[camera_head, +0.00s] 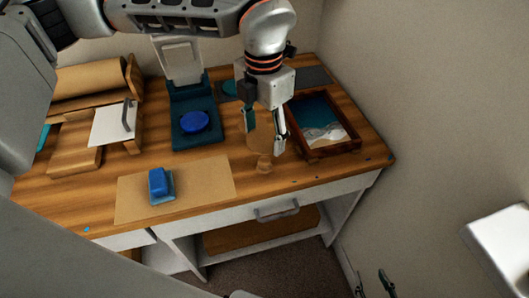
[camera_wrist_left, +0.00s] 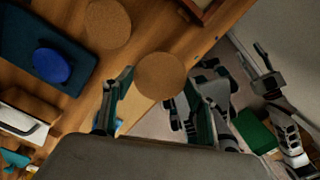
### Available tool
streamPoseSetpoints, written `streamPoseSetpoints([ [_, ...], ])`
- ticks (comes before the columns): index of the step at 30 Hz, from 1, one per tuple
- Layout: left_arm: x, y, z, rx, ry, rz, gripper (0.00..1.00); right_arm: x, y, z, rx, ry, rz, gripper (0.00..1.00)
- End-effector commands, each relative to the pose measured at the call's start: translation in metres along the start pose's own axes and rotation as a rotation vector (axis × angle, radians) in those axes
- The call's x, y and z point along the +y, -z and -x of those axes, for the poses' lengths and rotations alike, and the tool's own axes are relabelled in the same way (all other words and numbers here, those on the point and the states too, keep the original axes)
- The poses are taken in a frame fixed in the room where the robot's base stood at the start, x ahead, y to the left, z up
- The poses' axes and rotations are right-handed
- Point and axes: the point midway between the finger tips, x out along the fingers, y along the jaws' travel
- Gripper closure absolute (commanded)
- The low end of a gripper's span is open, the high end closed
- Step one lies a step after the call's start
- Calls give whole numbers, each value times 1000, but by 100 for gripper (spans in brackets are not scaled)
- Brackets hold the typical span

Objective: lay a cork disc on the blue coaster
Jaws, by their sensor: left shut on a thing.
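The blue coaster (camera_head: 194,122) is a round disc lying on a dark teal base; it also shows in the left wrist view (camera_wrist_left: 51,65). My left gripper (camera_head: 265,140) is right of it, near the table's front, with its fingers closed on a cork disc. The held cork disc (camera_wrist_left: 160,76) shows at the fingertips in the left wrist view. Another round cork disc (camera_wrist_left: 107,23) shows beyond it, between the blue coaster and the wooden tray. In the head view the fingers partly cover the cork pieces. My right gripper (camera_head: 374,284) is open and empty, low and right of the table.
The dark teal base (camera_head: 184,143) has an upright pale panel behind it. A wooden tray (camera_head: 352,146) stands right of my left gripper. A blue block (camera_head: 157,181) sits on a brown mat (camera_head: 212,181). A wooden stand with a white panel (camera_head: 112,124) is at left.

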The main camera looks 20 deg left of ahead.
Motion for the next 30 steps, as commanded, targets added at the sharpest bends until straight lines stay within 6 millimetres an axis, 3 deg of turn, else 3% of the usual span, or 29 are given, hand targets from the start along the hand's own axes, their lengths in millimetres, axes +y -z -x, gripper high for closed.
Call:
streamPoseSetpoints([
  [3, 0, 0, -20, 2, 1, 1, 54, 1, -1, -1, 0, -2, 2, 60],
  [11, 0, 0, -37, 2, 0, 0, 54, 1, -2, -2, 0, -2, 4, 60],
  [18, 1, 0, -70, 2, 1, 0, 54, 0, -6, -3, -4, -1, 6, 60],
  [30, 1, 0, -75, 1, 0, 0, 54, 0, -6, -1, -6, -1, 6, 60],
])
